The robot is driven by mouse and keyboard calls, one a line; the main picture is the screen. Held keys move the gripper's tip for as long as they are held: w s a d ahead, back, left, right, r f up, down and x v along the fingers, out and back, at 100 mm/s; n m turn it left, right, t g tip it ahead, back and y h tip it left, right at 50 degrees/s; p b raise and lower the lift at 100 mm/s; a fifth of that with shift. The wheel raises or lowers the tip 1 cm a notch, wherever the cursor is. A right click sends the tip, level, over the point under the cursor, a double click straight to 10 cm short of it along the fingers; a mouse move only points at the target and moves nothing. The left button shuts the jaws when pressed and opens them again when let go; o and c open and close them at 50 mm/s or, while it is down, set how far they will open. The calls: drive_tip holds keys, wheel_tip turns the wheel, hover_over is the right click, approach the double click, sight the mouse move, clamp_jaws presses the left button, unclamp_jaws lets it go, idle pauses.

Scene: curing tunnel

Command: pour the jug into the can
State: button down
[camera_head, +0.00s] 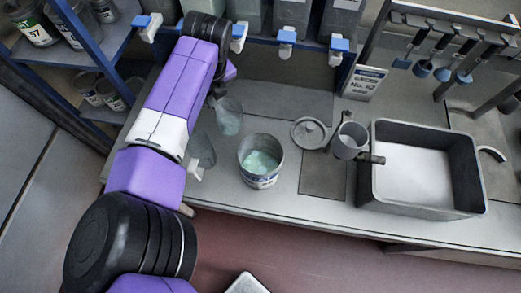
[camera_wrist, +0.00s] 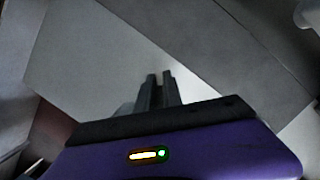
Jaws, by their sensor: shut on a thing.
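The can (camera_head: 260,166) stands open on the bench, with pale green stuff inside and a printed label. A clear jug-like vessel (camera_head: 229,117) shows just beyond my arm, left of the can and apart from it. My gripper is mostly hidden behind my arm in the head view. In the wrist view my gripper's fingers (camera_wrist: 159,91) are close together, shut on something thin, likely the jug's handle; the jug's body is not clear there. A second clear vessel (camera_head: 202,150) is partly hidden by my arm, nearer the front edge.
A round lid (camera_head: 309,132) and a grey pot (camera_head: 349,141) with a side handle are right of the can. A deep grey tray (camera_head: 383,185) stands further right. Dispensers with blue taps (camera_head: 287,37) line the back. Shelves (camera_head: 95,58) with cans are at left.

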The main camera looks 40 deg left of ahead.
drive_tip(key=f+h+b, duration=0.1)
drive_tip(key=b, duration=0.2)
drive_tip(key=a+h+b, duration=0.1)
drive_tip(key=b, duration=0.3)
drive_tip(key=shift+w+f, duration=0.1)
drive_tip(key=shift+f, duration=0.3)
drive_tip(key=shift+b, duration=0.5)
drive_tip(key=shift+r+h, duration=0.2)
drive_tip(key=shift+h, duration=0.1)
